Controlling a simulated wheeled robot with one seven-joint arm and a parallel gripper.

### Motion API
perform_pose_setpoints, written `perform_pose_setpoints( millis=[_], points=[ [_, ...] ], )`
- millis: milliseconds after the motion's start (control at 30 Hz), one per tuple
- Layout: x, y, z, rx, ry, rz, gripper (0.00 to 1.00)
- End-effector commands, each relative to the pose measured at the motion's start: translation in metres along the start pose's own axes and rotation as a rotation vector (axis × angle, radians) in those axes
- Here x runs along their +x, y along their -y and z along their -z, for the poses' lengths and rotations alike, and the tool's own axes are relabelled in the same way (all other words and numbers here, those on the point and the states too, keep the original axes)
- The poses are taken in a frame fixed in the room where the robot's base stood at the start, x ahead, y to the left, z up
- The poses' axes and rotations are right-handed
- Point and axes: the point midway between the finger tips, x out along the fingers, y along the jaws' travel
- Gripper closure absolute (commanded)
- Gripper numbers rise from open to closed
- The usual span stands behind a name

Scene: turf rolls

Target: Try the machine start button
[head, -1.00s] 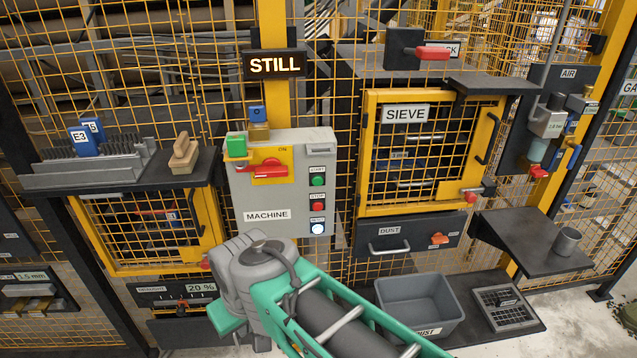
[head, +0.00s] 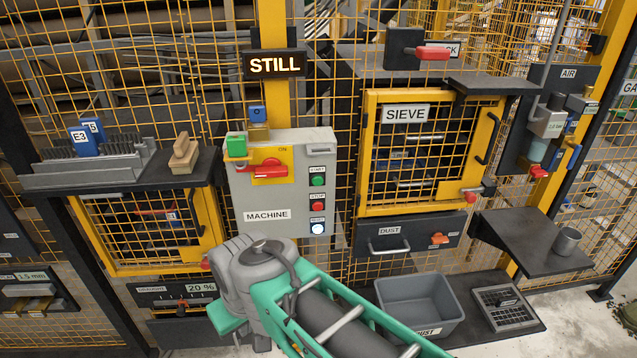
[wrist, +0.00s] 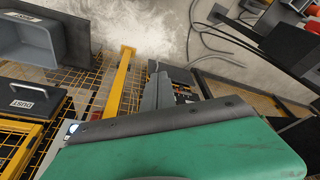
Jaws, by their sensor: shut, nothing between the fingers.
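The grey machine panel (head: 285,195) stands upright on the fence in the head view. Its green start button (head: 318,180) is at the upper right, above a red stop button (head: 317,206) and a white, bright button (head: 317,228). A red switch handle (head: 265,168) sits on a yellow plate marked ON. The sign above (head: 275,65) reads STILL. My gripper shows in the wrist view as a large green body with a dark edge (wrist: 150,122); it is shut and empty. The white button shows beside that edge. In the head view my wrist is below the panel and hides the fingertips.
A green block (head: 236,145) and a blue tag (head: 257,113) are at the panel's top left. A shelf (head: 110,185) juts out on the left. The sieve door (head: 368,150) and dust drawer (head: 408,236) are on the right, above a grey bin (head: 420,306).

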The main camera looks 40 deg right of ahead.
Motion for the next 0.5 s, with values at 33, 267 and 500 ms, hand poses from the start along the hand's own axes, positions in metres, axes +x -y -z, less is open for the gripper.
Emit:
perform_pose_setpoints(
  millis=[33,267,500],
  points=[
    [0.000,0.000,0.000,0.000,0.000,0.000,1.00],
    [0.000,-0.006,0.000,0.019,0.001,-0.006,1.00],
    [0.000,-0.083,-0.016,0.294,0.028,-0.081,1.00]
  ],
)
